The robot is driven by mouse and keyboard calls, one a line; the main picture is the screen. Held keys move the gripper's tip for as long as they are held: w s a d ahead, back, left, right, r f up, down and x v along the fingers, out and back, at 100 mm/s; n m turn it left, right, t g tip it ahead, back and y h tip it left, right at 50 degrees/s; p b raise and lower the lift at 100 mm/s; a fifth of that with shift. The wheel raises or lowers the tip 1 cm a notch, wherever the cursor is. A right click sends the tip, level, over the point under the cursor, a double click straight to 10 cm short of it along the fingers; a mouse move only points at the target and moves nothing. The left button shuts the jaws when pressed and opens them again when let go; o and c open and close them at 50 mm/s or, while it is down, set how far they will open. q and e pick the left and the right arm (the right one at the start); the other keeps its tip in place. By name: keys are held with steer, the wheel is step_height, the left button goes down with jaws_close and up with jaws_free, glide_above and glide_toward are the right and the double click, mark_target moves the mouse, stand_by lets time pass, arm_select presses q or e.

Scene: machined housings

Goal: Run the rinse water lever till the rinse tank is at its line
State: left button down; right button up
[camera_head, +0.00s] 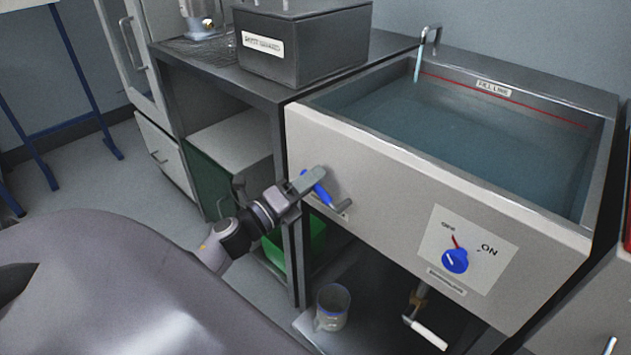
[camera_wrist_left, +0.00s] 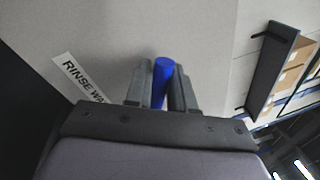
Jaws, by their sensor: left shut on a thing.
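The rinse tank (camera_head: 390,160) is a pale-fronted basin with water in it. A red line runs along its inner back wall beside a "FILL LINE" label (camera_head: 494,88); the water surface lies below that line. A thin stream falls from the spout (camera_head: 430,42) at the back left corner. The blue rinse water lever (camera_head: 322,190) is on the left of the tank's front. My left gripper (camera_head: 309,180) is shut on the lever; in the left wrist view the blue handle (camera_wrist_left: 162,82) is between the fingers, beside a partly hidden "RINSE WA…" label (camera_wrist_left: 80,76). My right gripper is not in view.
A blue knob (camera_head: 455,261) marked ON is on the tank's front right. A white-handled drain lever (camera_head: 428,334) is underneath, with a clear beaker (camera_head: 332,306) on the low shelf. A dark labelled box (camera_head: 300,50) stands on the counter at left.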

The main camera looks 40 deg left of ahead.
arm_select(q)
steer(key=shift+a+f+n+t+y+b, duration=0.2)
steer(key=shift+f+n, duration=0.4)
steer(key=shift+n, duration=0.45)
steer(key=shift+a+f+n+y+b, duration=0.1)
steer(key=shift+f+n+y, duration=0.25)
steer(key=shift+f+n, duration=0.55)
steer(key=shift+a+f+n+t+y+b, duration=0.15)
steer(key=shift+f+n+y, duration=0.15)
steer(key=shift+n, duration=0.95)
steer(key=shift+f, duration=0.15)
steer(key=c, duration=1.1)
jaws_free()
steer(key=shift+s, duration=0.1)
steer(key=shift+v, duration=3.45)
